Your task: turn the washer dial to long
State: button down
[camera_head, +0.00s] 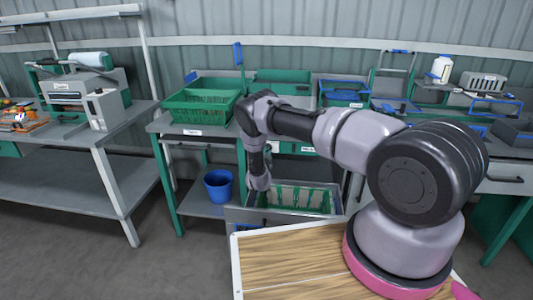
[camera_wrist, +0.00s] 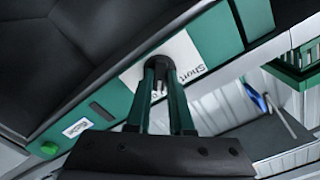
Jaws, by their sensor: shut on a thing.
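The washer dial (camera_wrist: 184,66) is a dark round knob on a white plate (camera_wrist: 202,52) in the wrist view. The plate sits on the washer's green front panel (camera_wrist: 113,94), and the word "Short" shows at its right side. My gripper (camera_wrist: 163,72) is shut on the dial, with one green-dark finger on each side. The fingers cover part of the dial and the plate's lower left. The dial's pointer is not clear, and no "long" mark is readable. In the head view my arm bends down at the middle, and the dial cannot be made out there.
A green button (camera_wrist: 49,148) and a small white label (camera_wrist: 76,128) are on the same panel. In the head view a green crate (camera_head: 200,107) stands on the bench behind my arm. A blue bucket (camera_head: 218,185) is on the lower shelf. Open floor lies at left.

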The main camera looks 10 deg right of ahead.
jog(key=shift+f, duration=0.1)
jog(key=c, duration=0.8)
grip_release()
jog(key=v, duration=0.7)
jog(key=shift+s, duration=0.25)
jog(key=shift+a, duration=0.1)
